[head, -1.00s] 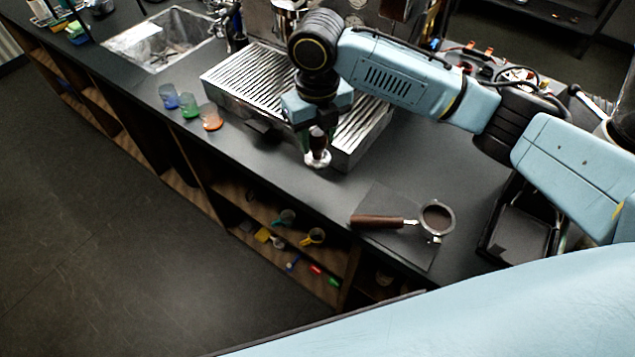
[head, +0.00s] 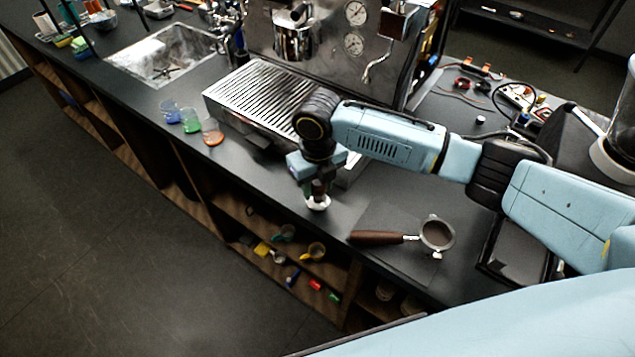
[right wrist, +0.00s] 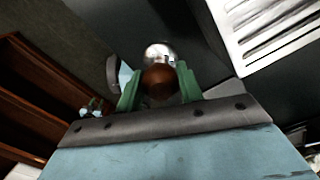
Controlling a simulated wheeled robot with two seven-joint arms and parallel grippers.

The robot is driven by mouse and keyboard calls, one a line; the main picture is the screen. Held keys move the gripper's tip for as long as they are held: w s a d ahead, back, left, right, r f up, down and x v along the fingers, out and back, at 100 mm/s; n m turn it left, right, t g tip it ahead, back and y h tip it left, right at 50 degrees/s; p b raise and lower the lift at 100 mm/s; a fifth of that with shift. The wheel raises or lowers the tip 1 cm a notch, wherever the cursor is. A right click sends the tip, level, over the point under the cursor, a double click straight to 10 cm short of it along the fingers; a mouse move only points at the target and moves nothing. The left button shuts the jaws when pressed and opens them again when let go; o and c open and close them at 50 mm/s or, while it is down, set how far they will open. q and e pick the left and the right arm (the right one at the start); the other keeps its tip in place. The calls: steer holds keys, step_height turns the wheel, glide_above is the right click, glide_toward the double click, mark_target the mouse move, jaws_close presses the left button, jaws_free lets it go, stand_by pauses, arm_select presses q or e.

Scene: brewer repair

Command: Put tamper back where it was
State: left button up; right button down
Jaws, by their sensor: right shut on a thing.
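The tamper has a brown handle and a round metal base (head: 318,203). My right gripper (head: 319,186) is shut on its handle and holds it upright, base down, at the counter's front edge, in front of the drip tray. I cannot tell whether the base touches the counter. In the right wrist view the brown knob of the tamper (right wrist: 159,80) sits between the green fingers of the gripper (right wrist: 158,88), with the shiny base beyond it. My left gripper is not in view.
A portafilter (head: 437,234) with a dark handle lies on a dark mat (head: 393,212) to the right. The espresso machine's ribbed drip tray (head: 262,95) stands behind the gripper. Open shelves are below the counter edge.

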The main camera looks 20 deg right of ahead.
steer(key=shift+f, duration=0.1)
steer(key=c, duration=0.9)
jaws_free()
step_height(320, 180, up, 12)
steer(key=shift+r, duration=0.15)
